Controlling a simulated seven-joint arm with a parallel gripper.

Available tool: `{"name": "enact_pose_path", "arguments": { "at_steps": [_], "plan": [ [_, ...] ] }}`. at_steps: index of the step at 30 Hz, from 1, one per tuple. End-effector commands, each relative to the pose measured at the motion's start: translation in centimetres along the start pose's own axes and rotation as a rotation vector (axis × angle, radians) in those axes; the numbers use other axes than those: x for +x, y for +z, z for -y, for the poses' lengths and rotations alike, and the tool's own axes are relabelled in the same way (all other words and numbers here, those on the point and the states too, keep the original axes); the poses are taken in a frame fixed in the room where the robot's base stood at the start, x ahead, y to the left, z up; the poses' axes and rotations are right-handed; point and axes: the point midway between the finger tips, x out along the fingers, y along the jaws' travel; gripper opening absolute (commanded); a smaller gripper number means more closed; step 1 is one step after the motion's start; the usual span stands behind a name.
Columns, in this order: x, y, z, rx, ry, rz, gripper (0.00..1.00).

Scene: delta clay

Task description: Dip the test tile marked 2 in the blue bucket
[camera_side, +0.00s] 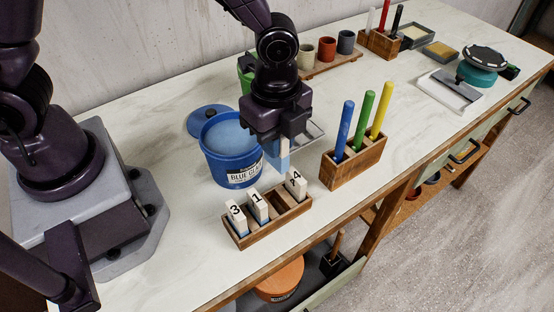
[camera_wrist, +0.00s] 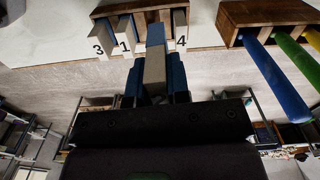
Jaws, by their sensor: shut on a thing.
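My gripper (camera_side: 281,140) is shut on a test tile (camera_side: 284,160) and holds it upright in the air, just right of the blue bucket. The blue bucket (camera_side: 228,165) is open, full of blue glaze, and labelled "BLUE GLA…", the rest being hidden. The wooden tile rack (camera_side: 268,228) stands in front of it, holding tile 3 (camera_side: 237,217), tile 1 (camera_side: 258,207) and tile 4 (camera_side: 296,186). The slot between 1 and 4 is empty.
A blue lid (camera_side: 204,119) lies behind the bucket. A green container (camera_side: 245,76) is partly hidden behind my arm. A wooden block with blue, green and yellow rods (camera_side: 352,163) stands right of the rack. Small cups (camera_side: 327,48) are at the back.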

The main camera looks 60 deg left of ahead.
Motion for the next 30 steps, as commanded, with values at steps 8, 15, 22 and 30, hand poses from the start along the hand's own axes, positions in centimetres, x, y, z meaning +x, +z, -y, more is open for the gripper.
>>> {"name": "enact_pose_path", "arguments": {
  "at_steps": [8,15,22,30],
  "plan": [
    [-3.7,9.3,0.9,-0.323,-0.004,0.000,0.00],
    [-4.1,11.9,-1.5,-0.446,0.002,0.001,0.00],
    [-2.7,11.8,-1.6,-0.451,0.003,0.002,0.00],
    [-0.2,11.8,-1.6,-0.450,0.003,0.002,0.00]
  ]
}}
